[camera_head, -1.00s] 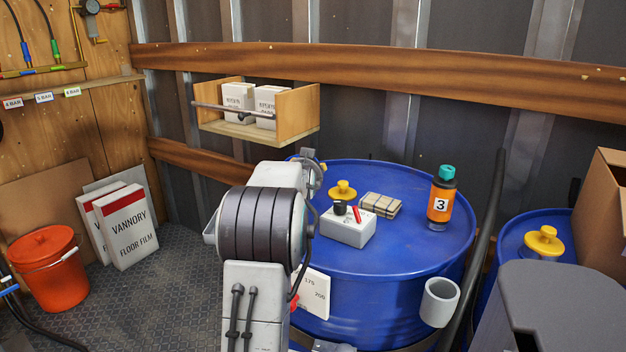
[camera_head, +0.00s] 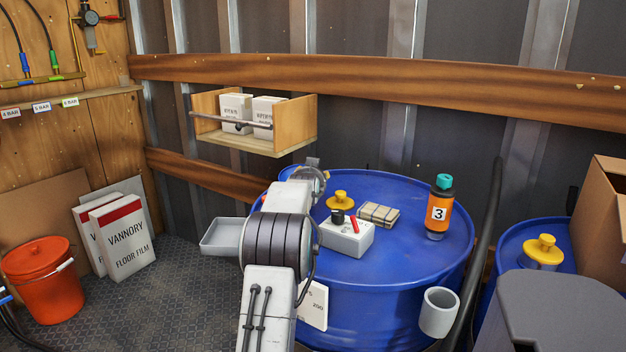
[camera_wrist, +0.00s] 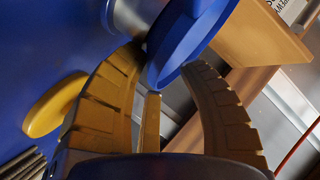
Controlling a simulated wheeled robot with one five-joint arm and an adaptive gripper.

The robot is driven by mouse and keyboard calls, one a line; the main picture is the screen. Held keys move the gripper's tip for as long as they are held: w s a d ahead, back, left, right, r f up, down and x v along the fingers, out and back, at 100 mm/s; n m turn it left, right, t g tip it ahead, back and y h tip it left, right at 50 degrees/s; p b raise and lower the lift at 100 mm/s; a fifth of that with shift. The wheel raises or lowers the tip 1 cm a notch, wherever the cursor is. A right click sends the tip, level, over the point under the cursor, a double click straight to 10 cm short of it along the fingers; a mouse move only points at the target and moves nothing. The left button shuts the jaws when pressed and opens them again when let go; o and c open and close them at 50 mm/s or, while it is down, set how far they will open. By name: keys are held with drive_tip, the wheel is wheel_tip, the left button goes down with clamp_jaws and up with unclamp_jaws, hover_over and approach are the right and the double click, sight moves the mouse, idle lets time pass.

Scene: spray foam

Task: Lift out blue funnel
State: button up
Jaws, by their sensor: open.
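In the wrist view a blue funnel (camera_wrist: 206,38) shows at the top centre, its wide rim turned toward the right finger. My gripper (camera_wrist: 165,60) is open, with one ridged finger on each side of the funnel's lower rim. I cannot tell whether either finger touches it. A grey cylindrical piece (camera_wrist: 132,16) sits beside the funnel's upper left. In the head view my gripper (camera_head: 313,164) is at the far left edge of the blue drum (camera_head: 390,262), mostly hidden behind my arm, and I cannot make out the funnel there.
On the drum are a yellow cap (camera_head: 341,200), a white switch box (camera_head: 346,238), a tan bundle (camera_head: 379,215) and an orange bottle (camera_head: 438,210). A wooden shelf (camera_head: 296,125) hangs behind my gripper. A grey cup (camera_head: 438,312) is on the drum's front side.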

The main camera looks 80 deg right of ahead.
drive_tip(key=shift+o, duration=0.3)
drive_tip(key=shift+d, duration=0.1)
clamp_jaws()
idle(0.4)
drive_tip(key=shift+r+p, duration=0.95)
drive_tip(key=shift+r, duration=0.3)
drive_tip(key=shift+r, duration=0.2)
